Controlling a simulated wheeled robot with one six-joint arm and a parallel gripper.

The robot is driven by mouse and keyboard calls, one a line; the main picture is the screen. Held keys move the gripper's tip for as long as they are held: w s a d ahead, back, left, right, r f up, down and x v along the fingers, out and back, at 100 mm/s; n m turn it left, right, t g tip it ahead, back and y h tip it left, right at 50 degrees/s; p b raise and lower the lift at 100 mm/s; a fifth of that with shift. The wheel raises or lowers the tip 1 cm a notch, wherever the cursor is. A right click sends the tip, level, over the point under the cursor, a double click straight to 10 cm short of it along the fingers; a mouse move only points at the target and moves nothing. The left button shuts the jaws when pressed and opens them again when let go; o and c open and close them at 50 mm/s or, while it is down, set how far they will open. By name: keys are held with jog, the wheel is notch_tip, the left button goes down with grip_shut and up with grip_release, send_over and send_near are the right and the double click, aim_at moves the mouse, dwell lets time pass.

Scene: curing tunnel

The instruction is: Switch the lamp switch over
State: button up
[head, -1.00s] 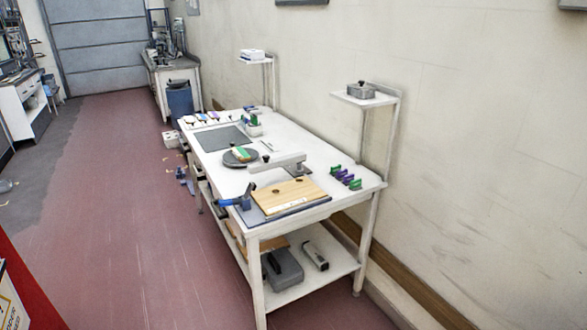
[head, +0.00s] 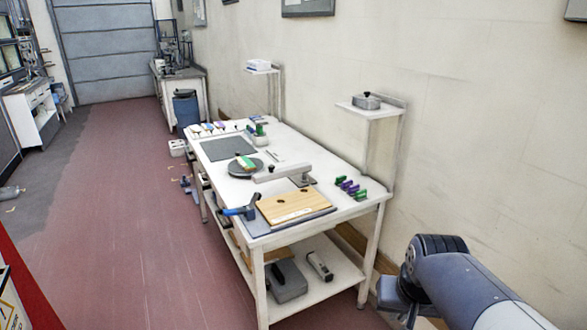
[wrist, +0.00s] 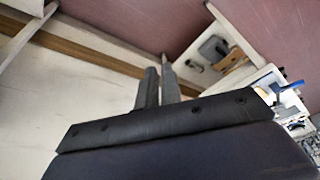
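No part is plainly marked as the lamp switch. A small grey box with a dark knob on top (head: 367,101) sits on the near wall shelf in the head view; I cannot tell whether it is the switch. A pale jointed arm, perhaps a lamp (head: 278,173), lies low over the workbench.
The white workbench (head: 225,183) carries a wooden board (head: 294,203), a blue-handled tool (head: 242,211), a round dark plate (head: 247,169) and several coloured clips. A lower shelf (head: 322,286) holds a grey case. The wall is close at right; open red floor (head: 120,220) lies left.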

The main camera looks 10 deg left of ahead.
jog(key=shift+n, duration=0.3)
jog(key=w, duration=0.7)
jog(key=w+f, duration=0.1)
jog(key=w, duration=0.3)
jog(key=shift+w+d+f, duration=0.1)
jog(key=shift+w+d, duration=0.05)
jog(key=shift+w, duration=0.15)
grip_shut()
jog(key=w+f, duration=0.4)
jog(key=w, duration=0.6)
jog(key=shift+w+d, duration=0.15)
jog(key=shift+d, duration=0.15)
